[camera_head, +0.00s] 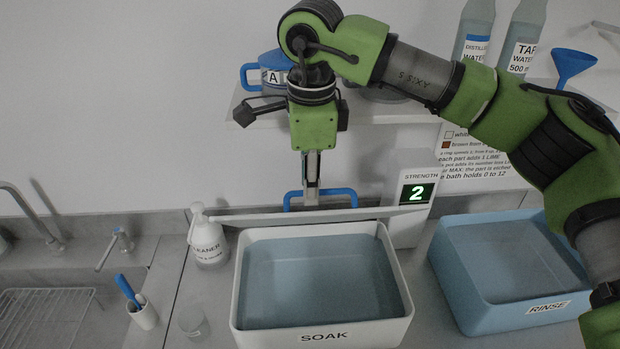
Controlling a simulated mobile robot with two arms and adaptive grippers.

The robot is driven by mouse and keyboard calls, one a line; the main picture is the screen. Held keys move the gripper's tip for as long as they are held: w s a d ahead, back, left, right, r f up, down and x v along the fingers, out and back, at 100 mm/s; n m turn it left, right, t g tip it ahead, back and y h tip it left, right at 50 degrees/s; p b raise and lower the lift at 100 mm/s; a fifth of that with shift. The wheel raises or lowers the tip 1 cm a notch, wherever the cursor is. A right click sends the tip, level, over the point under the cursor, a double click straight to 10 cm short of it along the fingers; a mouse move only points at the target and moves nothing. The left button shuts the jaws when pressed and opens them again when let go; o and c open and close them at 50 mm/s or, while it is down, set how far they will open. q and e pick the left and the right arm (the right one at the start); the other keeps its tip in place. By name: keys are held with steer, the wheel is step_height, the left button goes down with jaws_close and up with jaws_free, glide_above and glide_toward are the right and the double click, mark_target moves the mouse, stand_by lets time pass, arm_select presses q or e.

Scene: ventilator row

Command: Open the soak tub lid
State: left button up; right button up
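The white soak tub (325,335), labelled SOAK, stands on the counter with its top uncovered and bluish liquid inside. Its lid (255,217) shows as a thin pale bar along the tub's back, seen nearly edge-on, so it looks raised upright. A blue handle (340,191) sticks out behind the lid's edge. My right gripper (312,195) points down at the middle of this handle, and its fingers cover part of it. The fingers look narrow and close together from here; their grip on the handle is not clear. My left gripper is not in view.
A blue RINSE tub (545,308) stands at right. A strength display (416,193) reading 2 is behind the soak tub. A cleaner bottle (207,240), a clear cup (192,322) and a sink with a rack (45,312) are left.

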jaws_close()
steer(key=w, duration=0.1)
steer(key=w+r+p, duration=0.1)
steer(key=w, duration=0.1)
steer(key=shift+r, duration=0.3)
jaws_free()
steer(key=shift+w, duration=0.1)
step_height(320, 180, up, 12)
steer(key=s, duration=0.1)
steer(key=shift+s, duration=0.25)
